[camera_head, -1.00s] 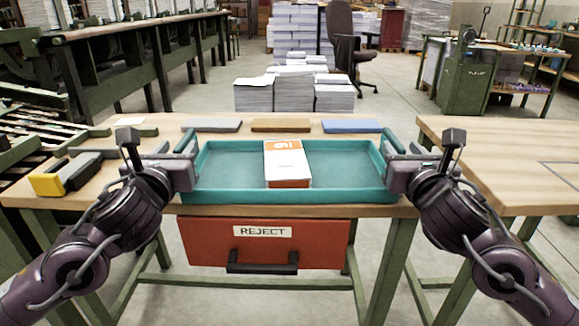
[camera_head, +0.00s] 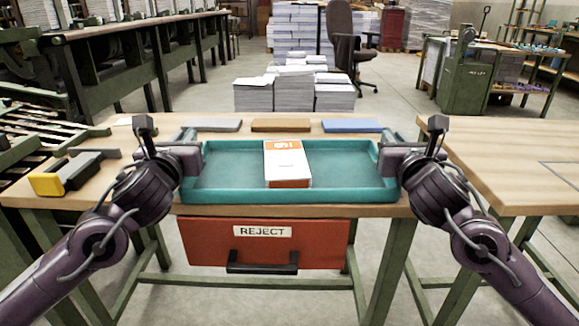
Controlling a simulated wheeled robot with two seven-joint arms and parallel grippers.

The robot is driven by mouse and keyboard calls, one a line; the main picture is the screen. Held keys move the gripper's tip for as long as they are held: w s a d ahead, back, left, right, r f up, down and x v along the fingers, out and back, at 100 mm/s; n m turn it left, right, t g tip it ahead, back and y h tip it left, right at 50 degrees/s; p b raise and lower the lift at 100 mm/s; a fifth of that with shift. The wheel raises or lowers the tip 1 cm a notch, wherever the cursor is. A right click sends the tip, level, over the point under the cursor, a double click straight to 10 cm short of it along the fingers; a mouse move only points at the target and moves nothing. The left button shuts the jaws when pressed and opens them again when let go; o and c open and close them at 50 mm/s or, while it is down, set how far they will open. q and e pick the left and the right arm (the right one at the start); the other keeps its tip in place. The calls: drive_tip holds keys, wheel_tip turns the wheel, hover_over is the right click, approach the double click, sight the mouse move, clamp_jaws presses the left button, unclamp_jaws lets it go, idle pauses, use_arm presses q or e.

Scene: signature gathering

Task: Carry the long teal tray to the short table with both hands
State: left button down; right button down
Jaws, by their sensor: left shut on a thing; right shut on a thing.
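The long teal tray (camera_head: 225,192) is at the front of the wooden table (camera_head: 95,190), above the red drawer. I cannot tell whether it touches the tabletop. A stack of white and orange booklets (camera_head: 287,163) lies in it, a little right of its middle. My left gripper (camera_head: 190,158) is shut on the tray's left end. My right gripper (camera_head: 390,158) is shut on its right end. The fingertips are partly hidden by the gripper bodies and the tray's end handles. Which table is the short one is not clear; another wooden table (camera_head: 510,150) stands at the right.
Grey (camera_head: 212,126), brown (camera_head: 281,125) and blue (camera_head: 352,126) flat blocks lie behind the tray. A yellow and black tool (camera_head: 68,175) lies at left. A red REJECT drawer (camera_head: 200,240) hangs under the front edge. A narrow gap separates the two tables.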

use_arm(q)
drive_tip(key=shift+r, duration=0.25)
use_arm(e)
drive_tip(key=shift+r, duration=0.25)
